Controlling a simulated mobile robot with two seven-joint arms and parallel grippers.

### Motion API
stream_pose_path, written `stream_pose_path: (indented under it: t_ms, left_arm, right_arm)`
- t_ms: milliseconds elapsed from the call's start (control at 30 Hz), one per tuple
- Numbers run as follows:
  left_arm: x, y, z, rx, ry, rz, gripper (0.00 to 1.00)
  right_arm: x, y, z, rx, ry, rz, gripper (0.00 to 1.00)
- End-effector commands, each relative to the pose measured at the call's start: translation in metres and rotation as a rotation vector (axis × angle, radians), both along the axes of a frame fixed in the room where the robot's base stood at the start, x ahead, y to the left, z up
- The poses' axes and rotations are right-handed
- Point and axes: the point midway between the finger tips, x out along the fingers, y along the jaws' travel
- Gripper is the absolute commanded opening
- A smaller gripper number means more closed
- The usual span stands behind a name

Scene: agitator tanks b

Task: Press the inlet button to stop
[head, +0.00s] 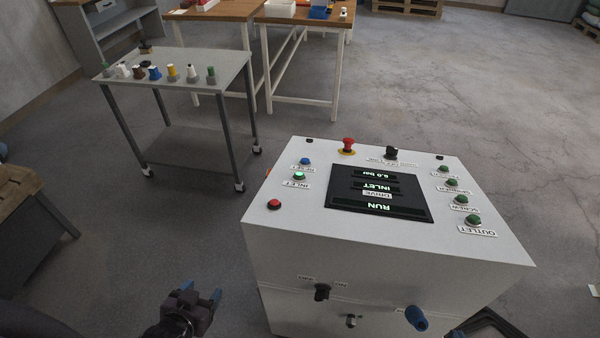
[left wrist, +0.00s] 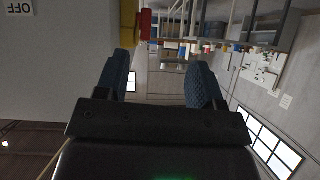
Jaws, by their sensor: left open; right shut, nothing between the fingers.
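The inlet button (head: 299,175) is a lit green button on the left part of the white console's (head: 290,232) top, beside its INLET label. A blue button (head: 305,161) sits behind it and a red button (head: 274,204) in front. The dark display (head: 380,194) reads RUN and INLET. My left gripper (head: 202,291) is open and empty, low and left of the console, apart from the inlet button. Its spread blue fingers also show in the left wrist view (left wrist: 160,80).
A red emergency stop (head: 347,145) and a black knob (head: 391,152) stand at the console's back edge. Several green buttons (head: 452,183) line its right side. A grey cart (head: 176,69) with small coloured parts stands back left. Floor between cart and console is clear.

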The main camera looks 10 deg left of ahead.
Motion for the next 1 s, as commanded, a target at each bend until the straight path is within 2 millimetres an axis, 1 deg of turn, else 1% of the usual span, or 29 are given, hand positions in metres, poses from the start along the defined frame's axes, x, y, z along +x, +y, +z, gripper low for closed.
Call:
stream_pose_path:
  t_ms: [33,300,400,1000]
  left_arm:
    - [0.0,0.0,0.0,0.0,0.0,0.0,0.54]
    - [0.0,0.0,0.0,0.0,0.0,0.0,0.13]
    - [0.0,0.0,0.0,0.0,0.0,0.0,0.0]
    - [0.0001,-0.0001,0.0,0.0,0.0,0.0,0.0]
  right_arm:
    - [0.0,-0.0001,0.0,0.0,0.0,0.0,0.0]
    - [0.0,-0.0001,0.0,0.0,0.0,0.0,0.0]
    - [0.0,-0.0001,0.0,0.0,0.0,0.0,0.0]
    - [-0.0001,-0.0001,0.0,0.0,0.0,0.0,0.0]
